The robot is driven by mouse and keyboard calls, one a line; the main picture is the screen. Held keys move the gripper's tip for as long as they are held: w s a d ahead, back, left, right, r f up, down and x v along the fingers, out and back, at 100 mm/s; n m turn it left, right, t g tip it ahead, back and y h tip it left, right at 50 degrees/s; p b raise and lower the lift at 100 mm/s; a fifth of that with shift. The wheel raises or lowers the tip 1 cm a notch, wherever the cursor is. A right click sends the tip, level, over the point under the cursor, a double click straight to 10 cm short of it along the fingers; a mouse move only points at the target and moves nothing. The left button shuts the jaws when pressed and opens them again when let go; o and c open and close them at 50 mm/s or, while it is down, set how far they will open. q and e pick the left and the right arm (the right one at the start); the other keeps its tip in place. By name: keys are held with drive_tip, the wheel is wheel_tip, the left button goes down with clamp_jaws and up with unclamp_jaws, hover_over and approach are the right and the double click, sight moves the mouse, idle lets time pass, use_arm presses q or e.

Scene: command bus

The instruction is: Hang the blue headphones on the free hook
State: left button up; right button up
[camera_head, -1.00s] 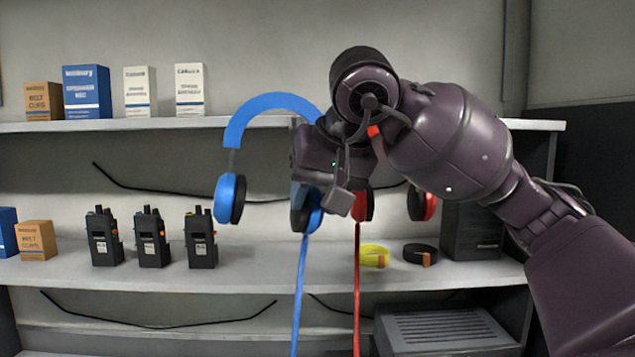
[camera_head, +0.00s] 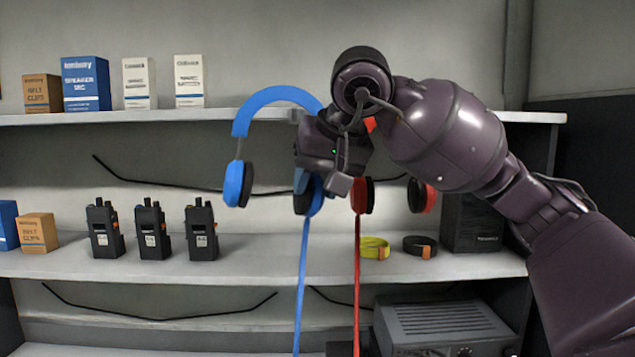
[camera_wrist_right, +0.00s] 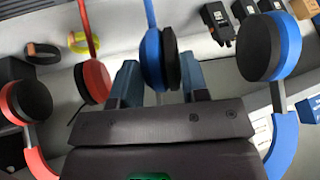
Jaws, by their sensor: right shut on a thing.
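The blue headphones (camera_head: 275,97) are upright in front of the upper shelf's front edge, with both ear cups and a blue cable hanging below. My right gripper (camera_head: 318,148) covers the right part of their band and is shut on them. In the right wrist view its two fingers (camera_wrist_right: 160,80) lie on either side of one blue cup (camera_wrist_right: 152,58), and the other cup (camera_wrist_right: 283,48) is at right. Red headphones (camera_head: 421,195) hang just to the right, their band mostly behind my arm. The free hook is hidden; I cannot tell whether the blue band touches it. My left gripper is out of view.
The upper shelf (camera_head: 230,114) holds several boxes at left. The middle shelf (camera_head: 210,267) holds radios (camera_head: 152,230), a yellow band (camera_head: 374,247), a black band (camera_head: 420,246) and a dark box (camera_head: 472,225). The red cable (camera_head: 357,290) hangs close beside the blue one.

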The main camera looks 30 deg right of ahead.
drive_tip(key=shift+w+d+f+p, duration=0.1)
drive_tip(key=shift+w+d, duration=0.45)
drive_tip(key=shift+w, duration=0.3)
drive_tip(key=shift+w+d+f+p, duration=0.15)
drive_tip(key=shift+w+d, duration=0.35)
drive_tip(key=shift+w, duration=0.4)
drive_tip(key=shift+w+d+r+p, duration=0.1)
drive_tip(key=shift+w+d, duration=0.45)
drive_tip(key=shift+w, duration=0.3)
drive_tip(key=shift+w+d+f+b, duration=0.2)
drive_tip(key=shift+w+f+b, duration=0.1)
drive_tip(key=shift+f, duration=0.25)
drive_tip(key=shift+w+d+f+b, duration=0.15)
drive_tip(key=shift+w+f+b, duration=0.1)
drive_tip(key=shift+f, duration=0.25)
drive_tip(key=o, duration=0.7)
drive_tip(key=shift+o, duration=0.2)
drive_tip(key=shift+f, duration=0.1)
